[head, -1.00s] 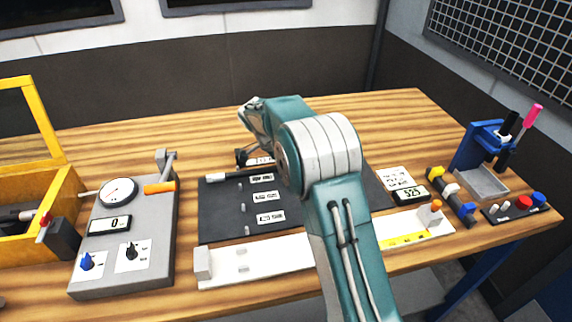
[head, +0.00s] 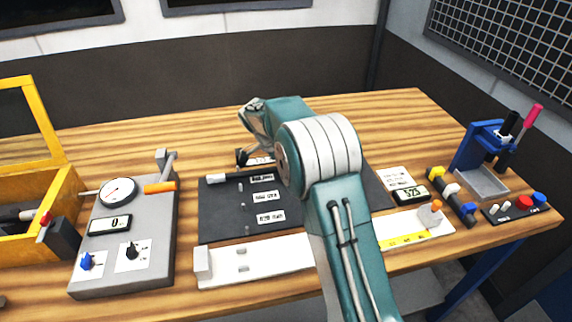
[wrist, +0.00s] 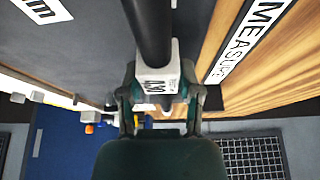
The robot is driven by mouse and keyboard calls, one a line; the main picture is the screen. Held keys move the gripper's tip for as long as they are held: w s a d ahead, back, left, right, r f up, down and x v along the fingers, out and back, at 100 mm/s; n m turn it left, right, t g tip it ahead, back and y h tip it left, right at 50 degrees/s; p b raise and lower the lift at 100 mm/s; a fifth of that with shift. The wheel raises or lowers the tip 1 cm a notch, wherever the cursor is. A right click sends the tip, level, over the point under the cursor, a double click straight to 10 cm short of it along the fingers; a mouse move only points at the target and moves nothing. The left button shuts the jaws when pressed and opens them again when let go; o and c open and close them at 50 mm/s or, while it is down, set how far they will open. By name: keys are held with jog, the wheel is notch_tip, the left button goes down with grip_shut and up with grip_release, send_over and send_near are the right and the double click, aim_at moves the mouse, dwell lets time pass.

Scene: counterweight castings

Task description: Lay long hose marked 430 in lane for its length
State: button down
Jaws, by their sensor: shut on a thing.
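My gripper (wrist: 157,90) is shut on the white end fitting (wrist: 157,72) of a black hose (wrist: 150,25) in the wrist view. The fitting has a label with an M, partly hidden.
A grey gauge box (head: 120,235) and yellow bin (head: 30,210) stand left. A white measuring rail (head: 260,262) lies in front of the mat. A readout (head: 411,193), blue holder (head: 480,150) and button panel (head: 517,207) stand right. The table behind is clear.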

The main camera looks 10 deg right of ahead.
jog(key=shift+f, duration=0.4)
jog(key=shift+c, duration=1)
grip_release()
jog(key=shift+f, duration=0.1)
jog(key=shift+r, duration=3.55)
